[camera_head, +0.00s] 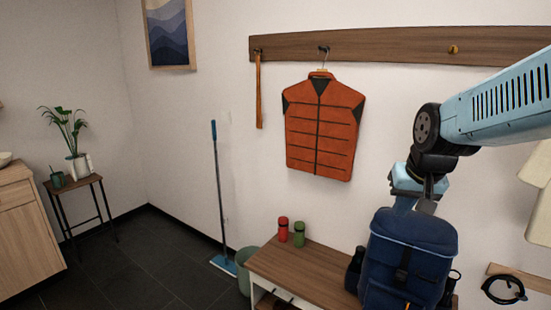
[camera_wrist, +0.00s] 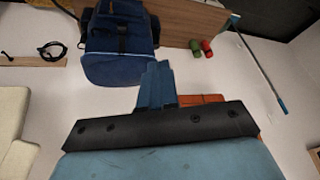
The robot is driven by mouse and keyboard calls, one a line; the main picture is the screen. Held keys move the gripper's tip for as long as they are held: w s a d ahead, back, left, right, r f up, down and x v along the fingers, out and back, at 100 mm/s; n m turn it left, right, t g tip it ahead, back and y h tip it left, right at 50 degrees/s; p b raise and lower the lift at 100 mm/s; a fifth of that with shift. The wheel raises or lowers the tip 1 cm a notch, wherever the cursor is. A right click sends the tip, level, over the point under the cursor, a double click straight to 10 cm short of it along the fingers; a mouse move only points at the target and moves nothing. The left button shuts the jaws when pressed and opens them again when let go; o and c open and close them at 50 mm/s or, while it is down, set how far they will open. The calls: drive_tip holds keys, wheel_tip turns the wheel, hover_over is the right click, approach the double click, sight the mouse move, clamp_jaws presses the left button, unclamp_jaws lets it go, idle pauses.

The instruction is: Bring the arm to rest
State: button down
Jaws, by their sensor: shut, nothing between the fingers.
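My arm (camera_head: 505,105) reaches in from the right of the head view, bent at a dark wrist joint. My gripper (camera_head: 406,203) hangs below that joint, just above or in front of the top of the dark blue backpack (camera_head: 408,255); I cannot tell the exact gap. In the wrist view my gripper (camera_wrist: 157,80) shows its blue fingers together, with nothing between them. The backpack (camera_wrist: 120,45) lies beyond the fingers there, up and to the left. It stands upright on the wooden bench (camera_head: 300,268).
A red bottle (camera_head: 283,229) and a green bottle (camera_head: 299,234) stand on the bench. An orange vest (camera_head: 322,128) hangs from the wall rail (camera_head: 390,47). A blue mop (camera_head: 218,190) leans on the wall beside a green bin (camera_head: 246,268).

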drive_tip(key=s+a+r+n, duration=0.2)
drive_tip(key=s+a+r, duration=0.1)
drive_tip(key=s, duration=0.6)
drive_tip(key=shift+s+a+r+t, duration=0.3)
drive_tip(key=shift+r+t, duration=0.1)
drive_tip(key=shift+r, duration=0.25)
